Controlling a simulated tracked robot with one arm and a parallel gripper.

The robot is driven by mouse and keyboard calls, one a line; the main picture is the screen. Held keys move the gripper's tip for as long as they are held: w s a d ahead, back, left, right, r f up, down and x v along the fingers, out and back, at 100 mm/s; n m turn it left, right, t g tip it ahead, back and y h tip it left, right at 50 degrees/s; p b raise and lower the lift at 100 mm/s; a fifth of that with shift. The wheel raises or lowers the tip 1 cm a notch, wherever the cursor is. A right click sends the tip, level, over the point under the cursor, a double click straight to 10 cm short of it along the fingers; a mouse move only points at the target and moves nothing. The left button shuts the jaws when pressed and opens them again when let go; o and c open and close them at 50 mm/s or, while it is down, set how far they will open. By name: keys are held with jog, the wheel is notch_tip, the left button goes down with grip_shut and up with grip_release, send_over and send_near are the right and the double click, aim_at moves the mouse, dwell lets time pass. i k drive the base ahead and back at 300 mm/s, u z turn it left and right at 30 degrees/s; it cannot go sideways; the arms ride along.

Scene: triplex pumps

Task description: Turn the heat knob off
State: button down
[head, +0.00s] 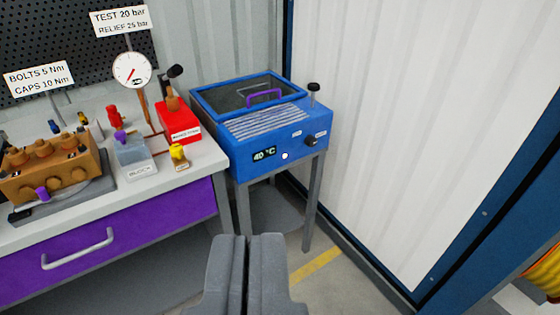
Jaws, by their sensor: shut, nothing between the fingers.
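The blue heating unit (285,150) stands on grey legs, right of the workbench. Its front has a display (264,154) that seems to read 40 °C, a small pale lit dot (285,156), and a black knob (311,141) at the right under a small label. The label is too small to read, so I cannot tell if this is the heat knob. A black-topped post (313,92) rises from the unit's right side. My gripper (247,240) is shut and empty, low in the picture, in front of and below the unit, apart from it.
The workbench (205,160) at left carries a brown pump (55,165), a red box (179,122), a grey block (133,152) and a pressure gauge (132,69). A purple drawer (150,235) is below. A white corrugated wall (420,110) stands close at right.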

aim_at(310, 141)
jog(key=z, duration=0.45)
jog(key=i, duration=1.45)
jog(key=u, duration=0.3)
